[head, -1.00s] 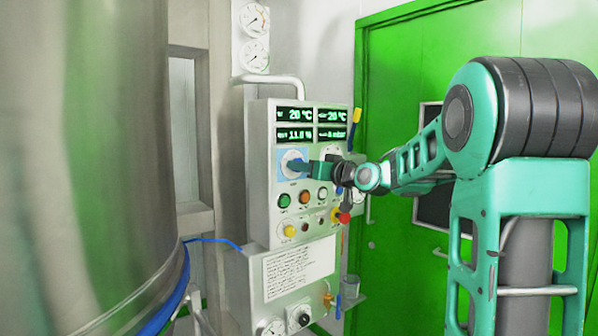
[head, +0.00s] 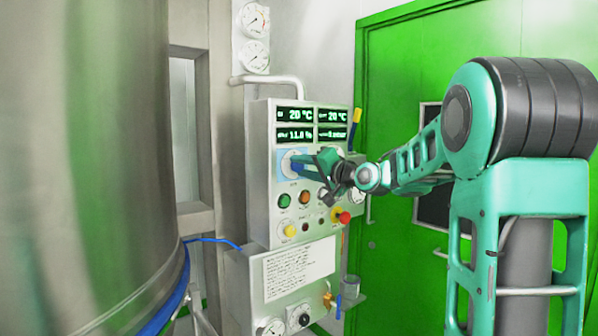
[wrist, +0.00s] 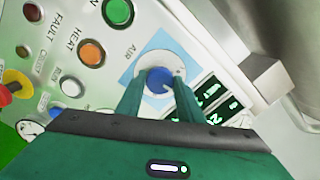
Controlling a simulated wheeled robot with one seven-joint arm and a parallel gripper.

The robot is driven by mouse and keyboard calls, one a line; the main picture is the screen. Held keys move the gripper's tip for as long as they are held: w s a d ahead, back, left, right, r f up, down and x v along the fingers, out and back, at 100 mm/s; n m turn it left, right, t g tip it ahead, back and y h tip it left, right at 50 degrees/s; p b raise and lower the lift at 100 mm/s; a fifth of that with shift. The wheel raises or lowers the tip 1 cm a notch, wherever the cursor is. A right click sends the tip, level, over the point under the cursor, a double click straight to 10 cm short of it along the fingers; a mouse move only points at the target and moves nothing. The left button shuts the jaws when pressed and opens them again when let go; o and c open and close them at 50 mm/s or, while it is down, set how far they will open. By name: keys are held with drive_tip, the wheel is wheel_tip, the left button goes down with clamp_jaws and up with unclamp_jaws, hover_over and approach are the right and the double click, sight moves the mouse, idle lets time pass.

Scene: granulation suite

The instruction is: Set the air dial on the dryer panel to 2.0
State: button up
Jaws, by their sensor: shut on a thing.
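The air dial (head: 292,165) is at the upper left of the dryer panel (head: 259,190), on a light blue square. In the wrist view it is a blue knob (wrist: 158,80) on a white disc, beside the word AIR. My gripper (head: 303,163) reaches it from the right. In the wrist view the two green fingers of my gripper (wrist: 158,90) are shut on the knob, one on each side. The disc's scale marks and the dial's setting are too small and partly hidden to read.
Green readouts (head: 294,116) sit above the dial. A green button (head: 285,200), an orange button (head: 305,198) and a red knob (head: 343,217) are below. A large steel vessel (head: 85,150) fills the left. A green door (head: 400,85) stands behind my arm.

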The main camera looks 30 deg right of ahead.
drive_tip(key=shift+d+f+m, duration=0.1)
drive_tip(key=shift+d+m, duration=0.1)
drive_tip(key=shift+m, duration=0.4)
drive_tip(key=o, duration=1.1)
drive_tip(key=shift+c, duration=0.2)
drive_tip(key=shift+a, duration=0.1)
drive_tip(key=shift+s, duration=0.2)
drive_tip(key=s+d, duration=0.2)
drive_tip(key=s, duration=0.8)
